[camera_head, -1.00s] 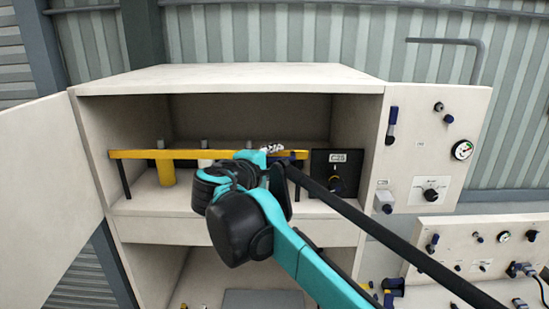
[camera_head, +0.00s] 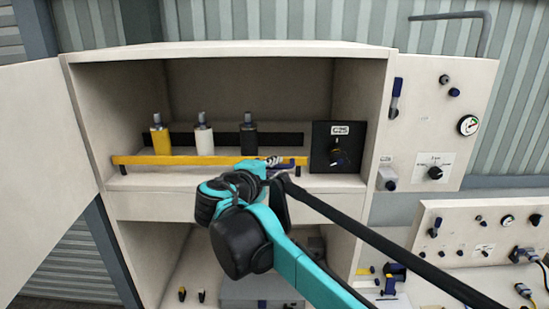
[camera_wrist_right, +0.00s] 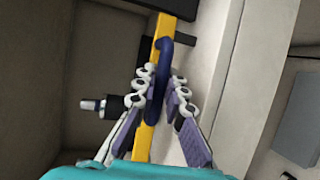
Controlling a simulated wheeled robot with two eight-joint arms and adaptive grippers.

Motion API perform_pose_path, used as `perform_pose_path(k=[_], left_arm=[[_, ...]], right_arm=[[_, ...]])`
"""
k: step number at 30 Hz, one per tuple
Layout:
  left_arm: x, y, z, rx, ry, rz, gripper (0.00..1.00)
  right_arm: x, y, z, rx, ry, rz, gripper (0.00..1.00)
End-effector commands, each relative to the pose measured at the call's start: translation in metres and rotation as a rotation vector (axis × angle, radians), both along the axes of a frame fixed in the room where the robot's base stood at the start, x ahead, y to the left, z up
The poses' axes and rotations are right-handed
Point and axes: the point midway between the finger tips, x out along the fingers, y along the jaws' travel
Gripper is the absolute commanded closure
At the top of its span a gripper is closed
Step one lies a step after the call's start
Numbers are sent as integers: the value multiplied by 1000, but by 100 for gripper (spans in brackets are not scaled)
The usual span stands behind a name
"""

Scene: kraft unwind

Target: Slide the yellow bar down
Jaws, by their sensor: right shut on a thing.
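The yellow bar (camera_head: 180,160) lies level across the cabinet's upper compartment, low near its floor and in front of three cylinders. It also shows in the right wrist view (camera_wrist_right: 145,140). A dark blue handle (camera_wrist_right: 157,65) is fixed to the bar's right part. My right gripper (camera_head: 275,165) is at this handle; in the wrist view its fingers (camera_wrist_right: 161,80) are closed around the handle from both sides. My own arm partly hides the grip in the head view. My left gripper is not in view.
Yellow, white and black cylinders (camera_head: 204,140) stand behind the bar. A black box with a knob (camera_head: 338,147) is right of the bar. The open cabinet door (camera_head: 40,170) is at left, a control panel (camera_head: 435,120) at right. A lower compartment holds a grey box (camera_head: 262,290).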

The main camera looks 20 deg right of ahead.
Motion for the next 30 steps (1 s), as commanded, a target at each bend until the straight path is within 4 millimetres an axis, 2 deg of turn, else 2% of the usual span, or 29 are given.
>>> perform_pose_path(k=[1,3,11,12,14,15,25,30], left_arm=[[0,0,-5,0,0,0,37],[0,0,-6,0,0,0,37],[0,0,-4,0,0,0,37],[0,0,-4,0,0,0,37],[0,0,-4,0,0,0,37],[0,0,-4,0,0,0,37],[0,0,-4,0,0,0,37],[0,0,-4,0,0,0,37]], right_arm=[[0,0,-8,0,0,1,100],[0,0,-10,0,-1,1,100],[0,0,-8,-1,-2,1,100],[0,0,-8,-2,-1,1,87],[0,0,-8,-2,-1,1,71],[0,0,-8,-2,-1,1,68],[-2,2,-7,-2,-1,1,68],[-20,18,-3,-1,-1,4,68]])
